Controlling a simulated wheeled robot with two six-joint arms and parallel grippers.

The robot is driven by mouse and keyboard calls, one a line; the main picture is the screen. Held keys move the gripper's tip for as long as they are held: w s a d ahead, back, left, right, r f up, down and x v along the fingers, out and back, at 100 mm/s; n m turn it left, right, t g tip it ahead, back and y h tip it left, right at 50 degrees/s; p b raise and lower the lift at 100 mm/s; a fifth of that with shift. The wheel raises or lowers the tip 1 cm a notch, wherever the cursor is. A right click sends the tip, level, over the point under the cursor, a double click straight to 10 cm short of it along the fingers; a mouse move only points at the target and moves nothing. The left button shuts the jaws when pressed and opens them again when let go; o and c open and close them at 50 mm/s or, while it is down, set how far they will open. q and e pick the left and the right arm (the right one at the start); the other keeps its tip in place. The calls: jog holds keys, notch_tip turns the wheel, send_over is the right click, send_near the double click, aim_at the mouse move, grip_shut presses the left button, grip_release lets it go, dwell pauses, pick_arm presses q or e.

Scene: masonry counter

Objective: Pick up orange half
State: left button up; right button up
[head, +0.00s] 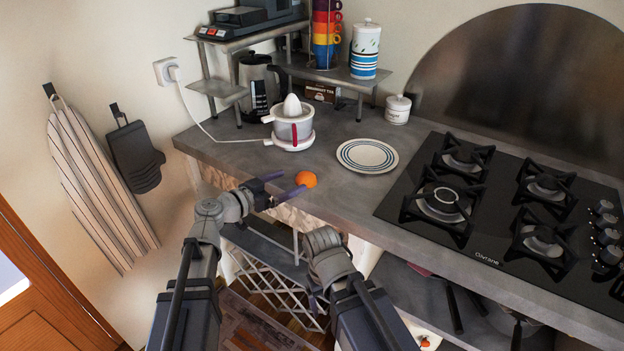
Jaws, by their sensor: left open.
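The orange half (306,179) lies on the grey counter near its front edge, in the head view. My left gripper (287,184) comes in from the left just over the counter edge. Its two purple-grey fingers are apart and point right toward the orange half, with the tips close to its left side. I cannot tell whether a tip touches it. No fingers of my right gripper show; only my right arm is in view below the counter edge.
A white citrus juicer (292,126) stands behind the orange half. A striped plate (367,156) lies to its right, then a black gas hob (480,200). A kettle (258,88) and metal shelf (345,76) stand at the back. The counter between orange and plate is clear.

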aim_at(300, 179)
pick_arm(q)
jog(key=shift+s+b+x, duration=0.2)
jog(key=shift+b+x, duration=0.45)
jog(key=shift+x, duration=2.95)
jog(key=shift+d+f, duration=0.1)
jog(key=shift+c, duration=0.4)
jog(key=c, duration=1.4)
